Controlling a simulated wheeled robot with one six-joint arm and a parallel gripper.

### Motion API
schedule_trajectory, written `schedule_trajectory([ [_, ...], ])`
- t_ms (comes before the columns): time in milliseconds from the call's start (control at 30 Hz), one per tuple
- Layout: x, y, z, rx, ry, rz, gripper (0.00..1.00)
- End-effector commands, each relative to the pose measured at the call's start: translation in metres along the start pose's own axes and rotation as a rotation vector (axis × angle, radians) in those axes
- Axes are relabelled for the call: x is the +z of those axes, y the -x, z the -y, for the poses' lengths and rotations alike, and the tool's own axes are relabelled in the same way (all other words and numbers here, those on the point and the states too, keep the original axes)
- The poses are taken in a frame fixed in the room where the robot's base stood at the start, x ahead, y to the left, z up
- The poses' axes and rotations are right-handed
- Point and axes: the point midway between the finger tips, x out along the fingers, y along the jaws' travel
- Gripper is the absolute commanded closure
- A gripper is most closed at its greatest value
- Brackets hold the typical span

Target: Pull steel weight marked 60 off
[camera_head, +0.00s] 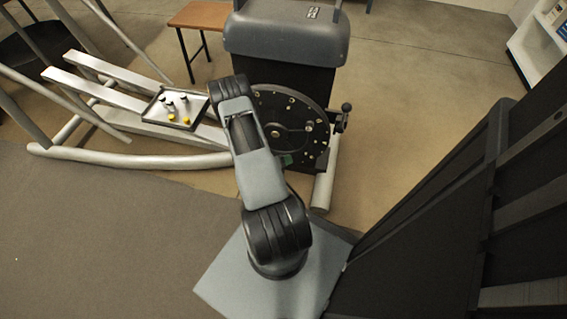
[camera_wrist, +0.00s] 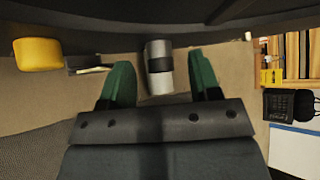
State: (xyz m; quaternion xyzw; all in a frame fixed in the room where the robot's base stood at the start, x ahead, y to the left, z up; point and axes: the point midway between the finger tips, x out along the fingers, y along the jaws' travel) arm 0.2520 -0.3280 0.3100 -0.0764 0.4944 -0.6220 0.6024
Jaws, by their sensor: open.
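A steel cylinder with a black band (camera_wrist: 158,67) is in the wrist view, sticking out from the dark edge of the machine. I take it for the weight, but no 60 marking is readable. My gripper (camera_wrist: 161,78) is open, with one green finger on each side of the cylinder and visible gaps between. In the head view my gripper (camera_head: 287,160) is at the lower part of the black disc (camera_head: 290,118), partly hidden by my arm. The disc carries several small knobs and bolts. The cylinder cannot be made out in the head view.
A yellow block-like part (camera_wrist: 38,54) and a dark part (camera_wrist: 88,64) stick out left of the gripper. A tray (camera_head: 150,112) with several small parts sits on the silver rails. A black knob lever (camera_head: 345,108) stands right of the disc.

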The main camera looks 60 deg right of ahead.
Motion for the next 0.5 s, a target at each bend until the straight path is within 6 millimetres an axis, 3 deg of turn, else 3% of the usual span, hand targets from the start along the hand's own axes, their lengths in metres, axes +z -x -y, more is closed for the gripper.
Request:
schedule_trajectory([
  [467,-0.0001,-0.0076,0.0005,-0.001,0.0,0.0,0.43],
  [500,-0.0001,-0.0076,0.0005,-0.001,0.0,0.0,0.47],
])
